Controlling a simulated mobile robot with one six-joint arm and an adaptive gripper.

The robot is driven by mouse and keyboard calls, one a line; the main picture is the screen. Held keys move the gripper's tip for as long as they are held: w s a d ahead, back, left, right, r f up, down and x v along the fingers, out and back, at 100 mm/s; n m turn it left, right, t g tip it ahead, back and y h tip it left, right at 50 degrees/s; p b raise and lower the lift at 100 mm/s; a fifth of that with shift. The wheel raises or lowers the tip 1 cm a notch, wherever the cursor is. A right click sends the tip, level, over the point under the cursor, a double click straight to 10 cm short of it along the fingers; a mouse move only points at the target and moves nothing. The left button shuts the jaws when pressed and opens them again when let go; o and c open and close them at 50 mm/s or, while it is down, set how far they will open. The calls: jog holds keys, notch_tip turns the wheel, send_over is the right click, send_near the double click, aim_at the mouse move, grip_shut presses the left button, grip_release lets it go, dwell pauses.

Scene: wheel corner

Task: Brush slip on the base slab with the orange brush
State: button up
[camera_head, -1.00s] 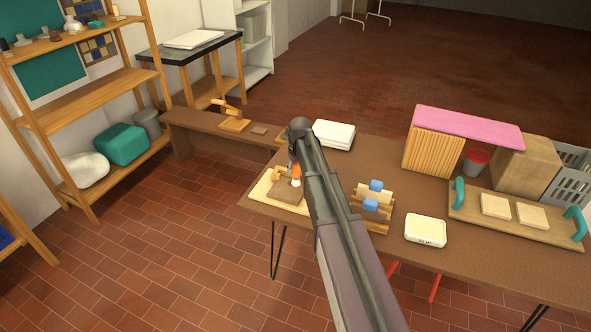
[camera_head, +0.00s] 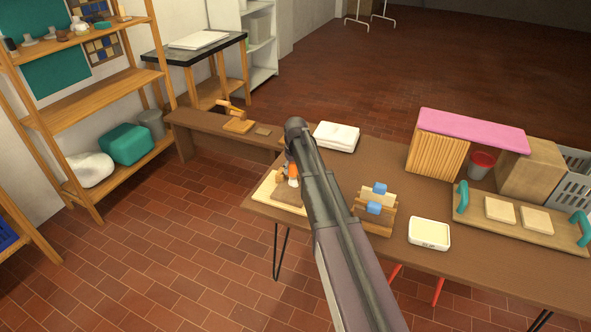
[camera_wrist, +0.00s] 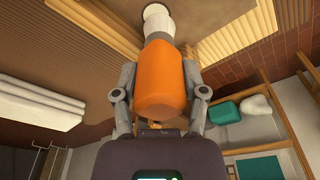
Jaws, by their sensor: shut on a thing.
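My gripper (camera_wrist: 160,78) is shut on the orange brush (camera_wrist: 164,85), one finger on each side of the handle. The brush's pale ferrule and bristles (camera_wrist: 157,22) point away from the gripper in the wrist view. In the head view the orange brush (camera_head: 291,170) shows just left of my arm, its white tip over the brown base slab (camera_head: 286,197). The slab lies on a pale board (camera_head: 264,188) at the table's left end. My arm hides part of the slab and the gripper. I cannot tell whether the bristles touch the slab.
Wooden pieces with blue blocks (camera_head: 375,205) stand right of my arm, near a pale tub (camera_head: 429,233). A white stack (camera_head: 336,136) lies behind. A teal-handled board (camera_head: 520,220) with two tiles, a pink-topped ribbed box (camera_head: 437,157) and a red cup (camera_head: 481,163) are farther right.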

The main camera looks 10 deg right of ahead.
jog(key=shift+w+a, duration=0.1)
jog(key=shift+a, duration=0.1)
dwell(0.3)
notch_tip(320, 180, up, 6)
jog(key=p, duration=0.6)
